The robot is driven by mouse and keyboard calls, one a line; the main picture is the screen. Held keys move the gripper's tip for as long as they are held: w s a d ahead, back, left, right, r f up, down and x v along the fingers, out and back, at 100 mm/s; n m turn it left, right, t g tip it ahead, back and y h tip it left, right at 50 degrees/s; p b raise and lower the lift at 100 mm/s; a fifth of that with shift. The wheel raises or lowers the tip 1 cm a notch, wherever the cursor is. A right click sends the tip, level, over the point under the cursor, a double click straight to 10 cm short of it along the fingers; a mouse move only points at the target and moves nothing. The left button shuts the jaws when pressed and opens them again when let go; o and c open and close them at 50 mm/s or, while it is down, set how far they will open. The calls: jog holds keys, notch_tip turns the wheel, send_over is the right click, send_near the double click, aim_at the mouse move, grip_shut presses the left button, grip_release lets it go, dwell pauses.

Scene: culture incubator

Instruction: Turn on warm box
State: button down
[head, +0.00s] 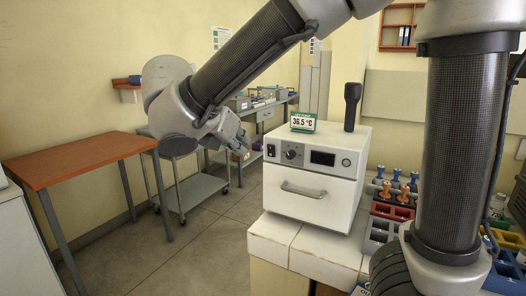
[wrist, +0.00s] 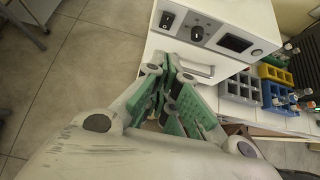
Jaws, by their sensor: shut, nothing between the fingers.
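The warm box (head: 313,212) is a white cabinet on a white tiled counter. Its front panel has a black rocker switch (head: 271,150) at the left, a dark knob (head: 290,154), a dark display (head: 322,158) and a small round button (head: 346,162). A drawer with a handle (head: 303,190) is below, closed. In the wrist view the rocker switch (wrist: 167,20), knob (wrist: 197,33) and display (wrist: 234,43) show at the top. My gripper (wrist: 172,62), with green pads, is shut and empty, in front of the box and apart from the switch. In the head view my gripper (head: 243,150) is left of the panel.
A sign reading 36.5 °C (head: 303,122) and a black upright object (head: 351,106) stand on the box. Coloured tube racks (head: 380,232) are to its right. An orange-topped table (head: 80,158) and a grey cart (head: 197,190) stand left. Floor between is clear.

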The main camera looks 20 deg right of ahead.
send_near(271, 152)
jog(key=x, duration=0.5)
jog(key=shift+a+f, duration=0.1)
jog(key=shift+f, duration=0.5)
jog(key=shift+w+d+r, duration=0.35)
jog(key=shift+w+d, duration=0.05)
jog(key=shift+d, duration=0.05)
jog(key=shift+s+a+f, duration=0.1)
